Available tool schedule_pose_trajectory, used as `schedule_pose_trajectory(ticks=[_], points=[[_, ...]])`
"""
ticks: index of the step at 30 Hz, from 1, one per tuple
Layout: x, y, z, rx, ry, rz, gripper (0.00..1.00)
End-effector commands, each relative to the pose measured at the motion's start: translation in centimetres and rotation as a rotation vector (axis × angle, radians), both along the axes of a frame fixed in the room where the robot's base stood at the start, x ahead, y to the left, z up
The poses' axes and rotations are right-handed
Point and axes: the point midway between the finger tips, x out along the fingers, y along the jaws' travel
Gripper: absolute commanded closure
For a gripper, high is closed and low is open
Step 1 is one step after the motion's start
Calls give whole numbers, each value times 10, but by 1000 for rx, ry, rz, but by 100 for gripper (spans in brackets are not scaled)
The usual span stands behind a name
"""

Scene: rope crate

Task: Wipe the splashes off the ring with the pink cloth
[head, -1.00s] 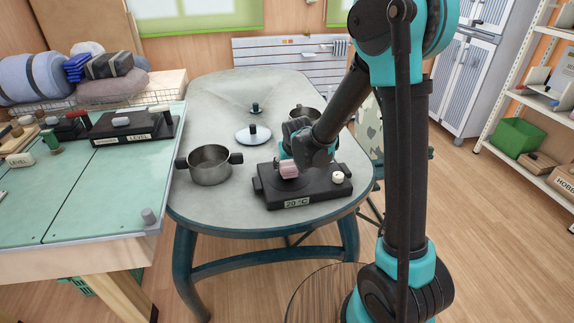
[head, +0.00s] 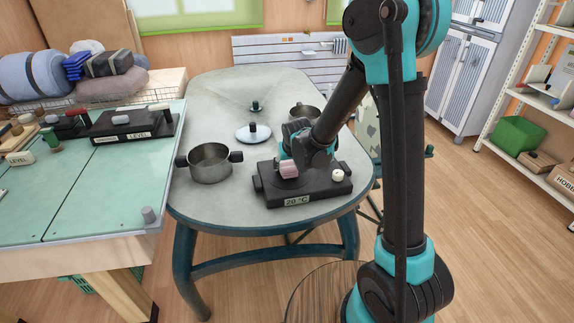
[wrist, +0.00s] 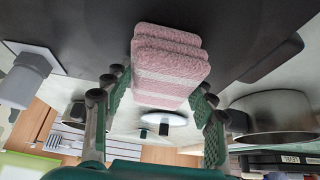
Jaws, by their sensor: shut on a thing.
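The pink cloth (head: 289,169) is a folded pad with a paler stripe. It also fills the middle of the wrist view (wrist: 168,65). My gripper (wrist: 158,90) is shut on the cloth, with a green-padded finger at each side of it. In the head view my gripper (head: 291,160) is low over the black hob (head: 318,193), which has a "20 °C" label and a pale knob (head: 337,175). The cloth is at the hob's top surface; whether it is pressed down, I cannot tell. The ring and any splashes are hidden by the cloth and my gripper.
A steel pot (head: 210,164) stands left of the hob, and a smaller pot (head: 304,113) is behind my gripper. A lid (head: 253,134) with a dark knob lies behind the hob.

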Motion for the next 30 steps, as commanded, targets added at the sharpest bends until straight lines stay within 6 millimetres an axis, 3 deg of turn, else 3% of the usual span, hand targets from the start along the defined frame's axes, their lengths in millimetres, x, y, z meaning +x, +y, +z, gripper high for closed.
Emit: schedule_pose_trajectory(ticks=[15,30], points=[[27,9,2,0,0,-1,67],[22,7,2,0,0,0,67]])
